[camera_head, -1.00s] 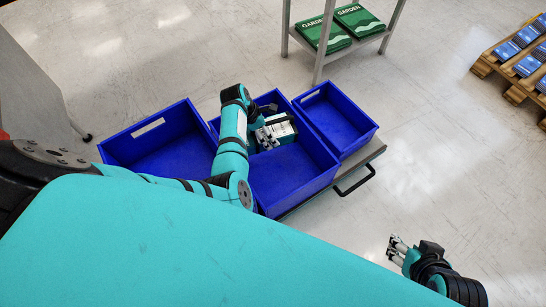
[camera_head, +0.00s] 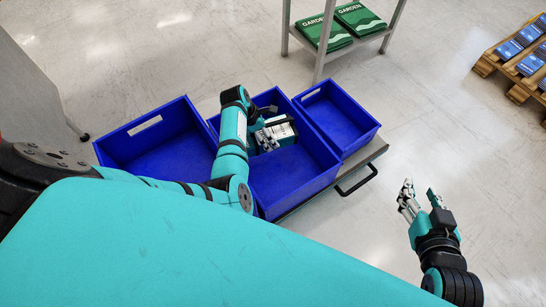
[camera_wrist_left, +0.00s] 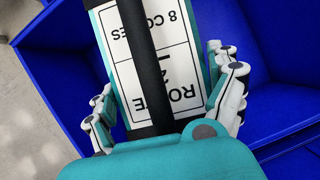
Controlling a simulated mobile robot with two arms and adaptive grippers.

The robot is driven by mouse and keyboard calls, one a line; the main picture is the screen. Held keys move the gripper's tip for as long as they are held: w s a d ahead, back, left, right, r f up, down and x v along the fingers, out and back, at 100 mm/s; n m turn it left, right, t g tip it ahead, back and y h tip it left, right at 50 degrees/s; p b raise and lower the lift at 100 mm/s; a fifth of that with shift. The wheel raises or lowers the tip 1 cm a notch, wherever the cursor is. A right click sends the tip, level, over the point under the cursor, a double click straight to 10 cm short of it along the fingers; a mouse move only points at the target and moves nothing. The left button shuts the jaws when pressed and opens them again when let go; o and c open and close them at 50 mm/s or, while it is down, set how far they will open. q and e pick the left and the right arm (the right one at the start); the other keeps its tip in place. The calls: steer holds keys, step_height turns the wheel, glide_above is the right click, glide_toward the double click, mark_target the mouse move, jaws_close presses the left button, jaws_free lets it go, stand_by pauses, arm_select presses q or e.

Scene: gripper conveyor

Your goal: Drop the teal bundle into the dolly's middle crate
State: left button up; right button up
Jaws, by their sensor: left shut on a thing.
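The teal bundle (camera_head: 284,129) has a white printed label and a black strap; the label fills the upper middle of the left wrist view (camera_wrist_left: 178,68). My left gripper (camera_head: 267,137) is shut on it, with fingers on both sides in the wrist view (camera_wrist_left: 168,98). The bundle is over or inside the far part of the blue middle crate (camera_head: 285,188); its height above the floor of the crate is hard to tell. The crate otherwise looks empty. My right gripper (camera_head: 420,193) is open and empty, right of the dolly (camera_head: 372,149).
An empty blue left crate (camera_head: 170,160) and an empty smaller right crate (camera_head: 335,120) flank the middle one. A grey shelf (camera_head: 365,40) with green garden bags (camera_head: 358,20) stands behind. A pallet (camera_head: 487,65) with blue packs is far right. Floor at right is clear.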

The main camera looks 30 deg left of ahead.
arm_select(q)
steer(key=shift+w, duration=0.1)
steer(key=o, duration=1.4)
step_height(320, 180, up, 6)
steer(key=p, duration=0.7)
steer(key=shift+r, duration=0.2)
steer(key=w+a+r+m+g+p, duration=0.1)
steer(key=w+r+p, duration=0.2)
steer(key=r, duration=0.4)
steer(key=w+a+r+m+p, duration=0.1)
steer(key=w+r+m+p, duration=0.1)
steer(key=r, duration=0.4)
step_height(320, 180, up, 13)
steer(key=m+g+h+p, duration=0.1)
steer(key=m+g+p, duration=0.1)
steer(key=m+p, duration=0.25)
glide_above(268, 124)
steer(key=w, duration=0.7)
steer(key=shift+w+a+n+p, duration=0.1)
steer(key=shift+a+n+p, duration=0.05)
steer(key=shift+n+p, duration=0.15)
